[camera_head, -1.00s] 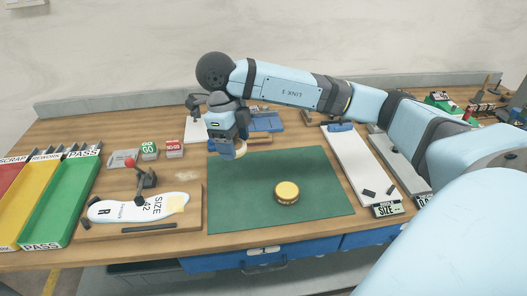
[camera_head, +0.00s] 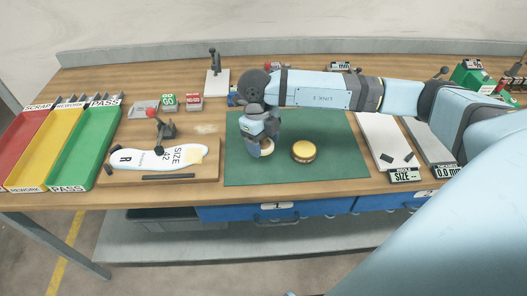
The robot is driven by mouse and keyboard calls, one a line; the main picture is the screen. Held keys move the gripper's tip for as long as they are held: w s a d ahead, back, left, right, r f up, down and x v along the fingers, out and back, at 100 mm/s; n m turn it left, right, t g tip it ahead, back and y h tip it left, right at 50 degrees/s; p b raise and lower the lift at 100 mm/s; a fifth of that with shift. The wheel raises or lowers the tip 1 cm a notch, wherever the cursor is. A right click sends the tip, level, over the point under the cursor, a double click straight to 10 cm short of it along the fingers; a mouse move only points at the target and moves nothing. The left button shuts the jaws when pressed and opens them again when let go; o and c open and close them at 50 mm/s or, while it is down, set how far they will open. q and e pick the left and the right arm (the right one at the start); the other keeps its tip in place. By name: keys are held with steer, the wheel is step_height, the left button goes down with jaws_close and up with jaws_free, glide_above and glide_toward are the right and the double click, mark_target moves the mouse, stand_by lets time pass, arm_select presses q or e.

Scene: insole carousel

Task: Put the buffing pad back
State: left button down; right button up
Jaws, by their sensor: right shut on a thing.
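My right gripper (camera_head: 262,141) points down over the left part of the green mat (camera_head: 330,172). It is shut on a pale, round thing, the buffing pad (camera_head: 267,148), which shows only in part below and beside the fingers. I cannot tell whether the pad touches the mat. A yellow round tin (camera_head: 303,151) with a dark band stands on the mat just right of the gripper, apart from it. My left gripper is not in view.
A wooden board with a white insole (camera_head: 150,157) and a clamp lies left of the mat. Red, yellow and green trays (camera_head: 85,150) are at the far left. A white size gauge (camera_head: 384,137) is right of the mat. The mat's front is clear.

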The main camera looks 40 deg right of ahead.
mark_target(264, 160)
step_height(264, 160, down, 5)
steer(key=shift+r, duration=0.2)
steer(key=shift+f, duration=0.2)
steer(key=o, duration=0.9)
steer(key=shift+c, duration=0.2)
